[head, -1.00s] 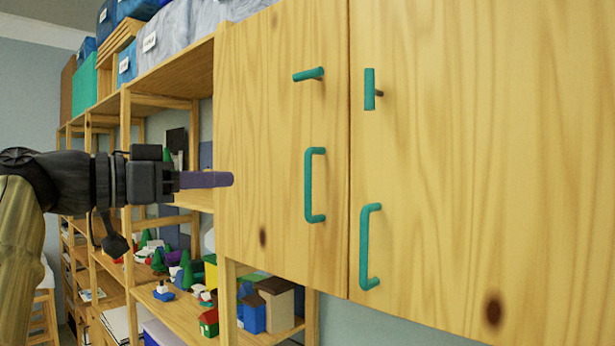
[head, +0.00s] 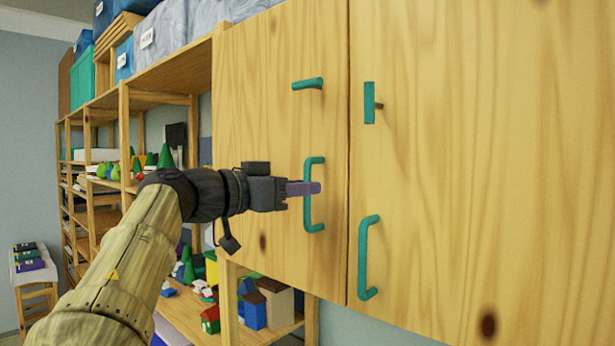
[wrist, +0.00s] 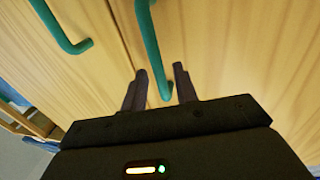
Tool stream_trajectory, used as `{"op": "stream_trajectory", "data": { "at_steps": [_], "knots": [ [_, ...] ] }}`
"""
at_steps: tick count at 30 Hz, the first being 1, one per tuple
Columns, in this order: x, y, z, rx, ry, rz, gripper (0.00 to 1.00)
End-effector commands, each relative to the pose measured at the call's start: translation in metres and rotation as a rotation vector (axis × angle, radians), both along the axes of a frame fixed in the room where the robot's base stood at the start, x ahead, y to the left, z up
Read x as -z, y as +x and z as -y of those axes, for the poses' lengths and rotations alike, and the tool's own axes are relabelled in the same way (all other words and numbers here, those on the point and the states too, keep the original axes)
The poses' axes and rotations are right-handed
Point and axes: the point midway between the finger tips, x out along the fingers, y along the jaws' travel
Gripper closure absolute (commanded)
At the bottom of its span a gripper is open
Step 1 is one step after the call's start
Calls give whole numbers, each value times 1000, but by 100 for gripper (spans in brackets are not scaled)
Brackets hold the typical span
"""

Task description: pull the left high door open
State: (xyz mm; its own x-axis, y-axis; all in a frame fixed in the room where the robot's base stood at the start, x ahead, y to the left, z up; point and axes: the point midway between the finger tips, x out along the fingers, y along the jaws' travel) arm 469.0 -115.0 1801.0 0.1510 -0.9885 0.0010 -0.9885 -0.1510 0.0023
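The left high door (head: 262,110) is pale wood and looks shut, flush beside the right door. It carries a long teal handle (head: 308,172) standing upright and a short teal bar (head: 307,84) lying nearly level above it. My gripper (head: 318,188) is at the handle's middle in the head view and covers part of it. In the wrist view my gripper (wrist: 162,80) has its two dark fingers apart, with the lower part of the handle (wrist: 158,70) between them. I see gaps beside the handle; the fingers are not closed on it.
The right door (head: 470,170) has its own teal handle (head: 368,258) and a short upright bar (head: 370,103). Open shelves (head: 100,220) with small toy houses stand left and below. Bins (head: 160,35) sit on top. A stool (head: 36,285) stands at far left.

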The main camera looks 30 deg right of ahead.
Motion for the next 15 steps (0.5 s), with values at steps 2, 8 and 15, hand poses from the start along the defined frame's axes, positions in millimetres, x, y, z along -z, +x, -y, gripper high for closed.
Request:
{"op": "stream_trajectory", "data": {
  "at_steps": [2,8,15],
  "knots": [
    [-3,1,11,2,1,-1,71],
    [0,3,20,-1,0,0,71],
    [0,3,20,-1,0,0,76]
  ]
}}
